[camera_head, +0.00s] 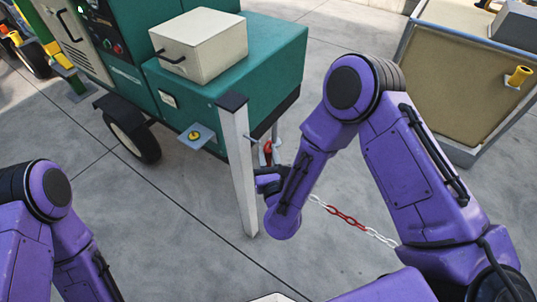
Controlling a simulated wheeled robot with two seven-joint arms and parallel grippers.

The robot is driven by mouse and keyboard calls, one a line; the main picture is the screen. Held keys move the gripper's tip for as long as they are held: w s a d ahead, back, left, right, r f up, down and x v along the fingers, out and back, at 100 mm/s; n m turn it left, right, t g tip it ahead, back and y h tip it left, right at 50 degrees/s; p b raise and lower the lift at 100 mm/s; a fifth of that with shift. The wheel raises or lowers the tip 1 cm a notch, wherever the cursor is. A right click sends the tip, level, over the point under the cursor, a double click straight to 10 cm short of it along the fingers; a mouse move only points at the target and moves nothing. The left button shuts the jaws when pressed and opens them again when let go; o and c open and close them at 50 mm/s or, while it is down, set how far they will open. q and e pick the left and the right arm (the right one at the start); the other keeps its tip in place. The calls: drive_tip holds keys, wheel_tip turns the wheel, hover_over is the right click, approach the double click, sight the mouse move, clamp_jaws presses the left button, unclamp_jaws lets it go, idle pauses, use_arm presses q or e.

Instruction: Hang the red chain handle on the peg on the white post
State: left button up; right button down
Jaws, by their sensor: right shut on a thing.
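The white post (238,172) with a black cap stands upright in the middle of the view. A small stub that looks like the peg (251,138) shows at its right side, near the top. My right gripper (266,175) is just right of the post and is shut on the red chain handle (267,148), whose red part shows above the fingers. The fingers are partly hidden by my wrist. A red and white chain (346,217) runs from behind my right wrist down to the right. The handle looks apart from the peg, but I cannot tell the depth. My left gripper is out of view.
A green generator trailer (235,75) with a cream box (199,44) on top stands behind the post. A tan container (461,85) with a yellow fitting (518,76) is at the upper right. The grey floor left of the post is clear.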

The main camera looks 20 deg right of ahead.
drive_tip(key=shift+w+a, duration=0.1)
idle(0.5)
drive_tip(key=shift+w+a+b, duration=0.3)
drive_tip(key=shift+w+a, duration=0.1)
drive_tip(key=shift+w, duration=0.15)
drive_tip(key=shift+w, duration=0.1)
idle(0.5)
drive_tip(key=shift+w+a+b, duration=0.65)
drive_tip(key=shift+w+a, duration=0.3)
drive_tip(key=shift+w, duration=0.1)
drive_tip(key=shift+r, duration=0.1)
